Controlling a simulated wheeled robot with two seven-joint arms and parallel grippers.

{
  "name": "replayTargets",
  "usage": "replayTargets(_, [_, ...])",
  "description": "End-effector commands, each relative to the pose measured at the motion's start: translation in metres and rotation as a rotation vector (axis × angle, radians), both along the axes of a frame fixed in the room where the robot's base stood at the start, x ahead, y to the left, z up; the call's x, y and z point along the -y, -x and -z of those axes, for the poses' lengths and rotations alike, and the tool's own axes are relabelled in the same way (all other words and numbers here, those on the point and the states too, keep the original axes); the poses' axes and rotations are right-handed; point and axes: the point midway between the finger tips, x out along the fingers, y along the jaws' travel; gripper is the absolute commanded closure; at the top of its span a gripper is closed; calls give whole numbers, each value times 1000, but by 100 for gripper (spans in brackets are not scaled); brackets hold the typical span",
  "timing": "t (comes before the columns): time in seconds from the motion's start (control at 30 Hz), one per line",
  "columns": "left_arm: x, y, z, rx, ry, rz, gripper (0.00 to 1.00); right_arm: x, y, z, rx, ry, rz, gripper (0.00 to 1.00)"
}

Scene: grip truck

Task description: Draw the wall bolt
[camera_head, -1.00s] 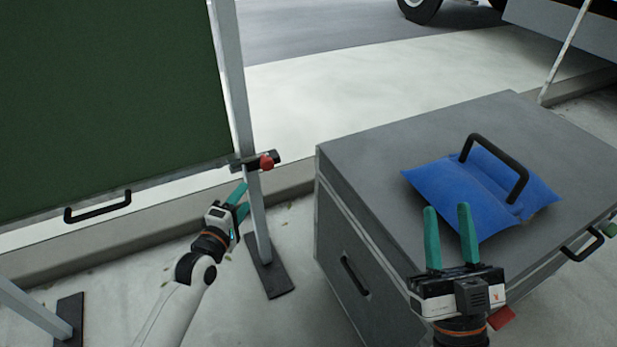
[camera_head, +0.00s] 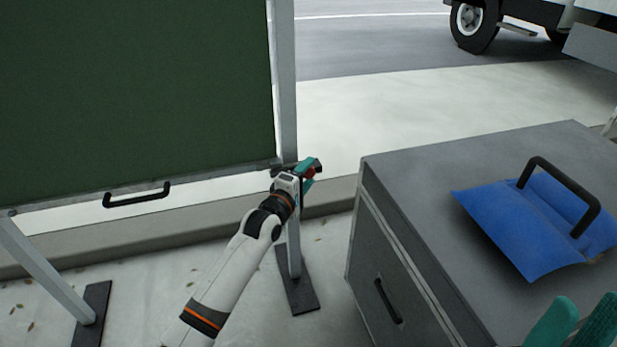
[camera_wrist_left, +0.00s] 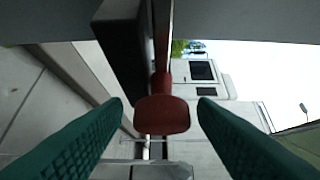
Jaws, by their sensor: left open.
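The wall bolt is at the grey post beside the green panel, and its red knob (camera_head: 310,173) is partly hidden by my left gripper in the head view. My left gripper (camera_head: 309,174) is open at the bolt, with its teal fingers around the knob. In the left wrist view the red knob (camera_wrist_left: 162,115) sits between the two spread fingers (camera_wrist_left: 160,108), with a gap on each side. A dark block (camera_wrist_left: 118,40) of the bolt shows behind it. My right gripper (camera_head: 573,325) shows only its teal fingertips at the bottom right, apart from each other and empty.
The green panel (camera_head: 135,90) has a black handle (camera_head: 137,195) at its lower edge. A grey case (camera_head: 420,185) stands right of the post, with a blue sandbag (camera_head: 530,235) on top. A truck (camera_head: 475,22) is at the back right.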

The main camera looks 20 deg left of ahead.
Motion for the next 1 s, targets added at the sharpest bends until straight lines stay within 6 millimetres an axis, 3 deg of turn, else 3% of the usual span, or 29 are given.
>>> replayTargets(0.13, [2,-10,0,1,-1,0,47,0,0,4,-2,1,0,64])
replayTargets(0.43, [2,-11,-1,0,-1,0,47,0,0,4,-3,1,0,64])
replayTargets(0.77, [2,-11,0,0,-1,0,100,0,0,4,-4,1,0,64])
replayTargets(1.0, [14,-19,-4,-1,5,0,100,0,-1,-4,-4,1,0,64])
